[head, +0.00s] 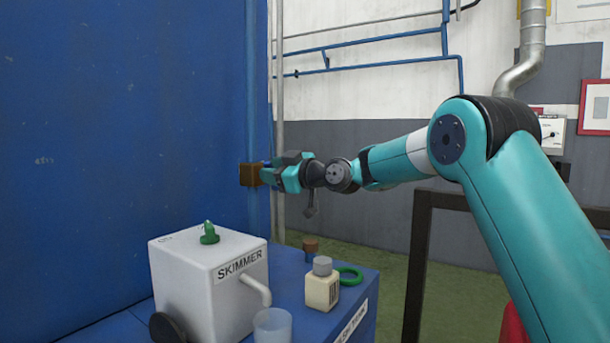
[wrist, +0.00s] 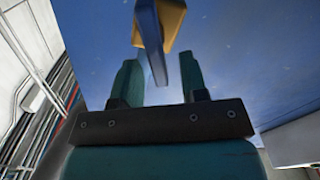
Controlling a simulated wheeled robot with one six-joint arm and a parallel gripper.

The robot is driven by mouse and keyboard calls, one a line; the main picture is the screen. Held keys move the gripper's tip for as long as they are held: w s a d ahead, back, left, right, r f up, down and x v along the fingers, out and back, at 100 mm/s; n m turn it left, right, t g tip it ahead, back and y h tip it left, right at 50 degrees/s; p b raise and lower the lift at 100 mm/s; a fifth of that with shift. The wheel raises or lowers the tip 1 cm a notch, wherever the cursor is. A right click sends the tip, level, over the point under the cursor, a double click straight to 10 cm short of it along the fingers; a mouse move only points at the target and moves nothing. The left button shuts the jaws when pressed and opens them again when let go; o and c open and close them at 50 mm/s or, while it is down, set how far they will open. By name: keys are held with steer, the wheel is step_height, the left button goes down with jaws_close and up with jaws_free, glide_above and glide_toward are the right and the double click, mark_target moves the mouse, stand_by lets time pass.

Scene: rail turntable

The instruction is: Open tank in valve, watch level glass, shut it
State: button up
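A brass-brown valve body (head: 249,175) sits on a vertical blue pipe (head: 252,80) beside the big blue tank wall. My gripper (head: 283,173) is level with it, just to its right. In the wrist view the valve body (wrist: 172,22) shows beyond the fingers, with a flat blue lever (wrist: 152,35) reaching back from it. My gripper (wrist: 160,66) has its two fingers spread, the lever's end appearing between them. A gap shows right of the lever; whether the left finger touches it I cannot tell. No level glass can be made out.
A white box marked SKIMMER (head: 205,280) with a green knob (head: 209,233) and spout stands below on a blue top. Near it are a clear cup (head: 272,326), a capped bottle (head: 322,285) and a green ring (head: 349,276). A dark frame (head: 420,250) stands right.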

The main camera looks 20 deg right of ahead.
steer(key=b+v, duration=0.2)
steer(key=v, duration=1.4)
steer(key=s+a+f+m+g+h, duration=0.2)
steer(key=s+a+f+g, duration=0.7)
steer(key=s+a, duration=0.55)
steer(key=s+f+m+g+h, duration=0.25)
steer(key=s+f, duration=0.25)
steer(key=s, duration=0.5)
steer(key=s+f+m+g+h, duration=0.1)
steer(key=s+f+g+h, duration=0.3)
steer(key=s, duration=0.6)
step_height(320, 180, up, 20)
steer(key=y+p, duration=0.2)
steer(key=p, duration=1.9)
steer(key=shift+t, duration=0.45)
